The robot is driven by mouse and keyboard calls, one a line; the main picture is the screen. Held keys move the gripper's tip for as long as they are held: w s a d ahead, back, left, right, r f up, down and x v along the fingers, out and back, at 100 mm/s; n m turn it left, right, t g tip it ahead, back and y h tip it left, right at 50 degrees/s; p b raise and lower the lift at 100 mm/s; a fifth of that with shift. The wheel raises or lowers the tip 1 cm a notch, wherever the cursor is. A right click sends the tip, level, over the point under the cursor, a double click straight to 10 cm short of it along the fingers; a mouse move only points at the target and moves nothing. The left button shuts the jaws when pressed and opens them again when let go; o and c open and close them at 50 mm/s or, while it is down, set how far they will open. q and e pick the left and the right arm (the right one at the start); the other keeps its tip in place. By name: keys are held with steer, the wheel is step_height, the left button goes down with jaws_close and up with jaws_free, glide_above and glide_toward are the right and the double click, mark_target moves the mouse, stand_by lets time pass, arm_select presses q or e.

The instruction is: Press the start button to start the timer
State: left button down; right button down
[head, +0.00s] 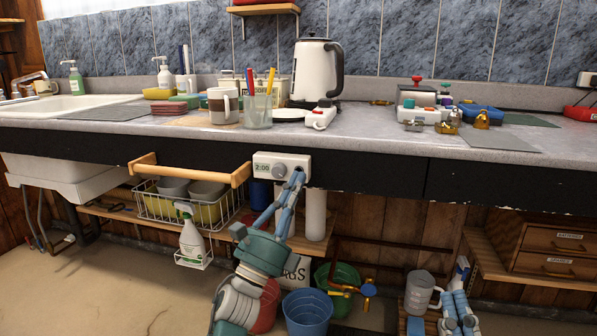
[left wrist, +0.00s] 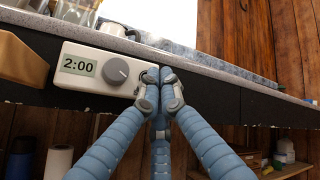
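The white timer (head: 262,160) is fixed at the front edge of the counter and reads 2:00. In the left wrist view the timer (left wrist: 100,87) shows its display and a grey round knob (left wrist: 115,70). My left gripper (head: 297,178) is shut and empty, its fingertips together at the timer's right end. In the left wrist view the left gripper (left wrist: 162,88) covers most of the button area there. I cannot tell whether the fingertips touch the button. My right gripper (head: 457,297) is low at the bottom right, away from the timer; its opening is unclear.
A wooden rail (head: 190,171) juts out just left of the timer. The counter (head: 375,135) above holds a kettle (head: 317,70), a mug (head: 222,106) and a pen cup (head: 258,112). Below are a wire basket (head: 165,206) and a blue bucket (head: 307,312).

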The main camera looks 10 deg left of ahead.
stand_by(0.5)
arm_select(q)
steer(key=shift+w+b, duration=0.35)
steer(key=shift+w, duration=0.05)
arm_select(e)
steer(key=shift+t+y, duration=0.5)
steer(key=shift+t, duration=0.4)
steer(key=s+r, duration=0.2)
steer(key=r, duration=0.1)
steer(key=shift+s+d+r, duration=0.1)
steer(key=shift+s+d, duration=0.05)
steer(key=shift+s, duration=0.1)
arm_select(q)
steer(key=shift+w, duration=0.15)
arm_select(e)
steer(key=shift+s+r, duration=0.15)
steer(key=shift+s, duration=0.2)
arm_select(q)
steer(key=shift+s, duration=0.6)
arm_select(e)
steer(key=shift+w+f+h, duration=0.3)
steer(key=shift+w+f, duration=0.2)
steer(key=shift+w, duration=0.15)
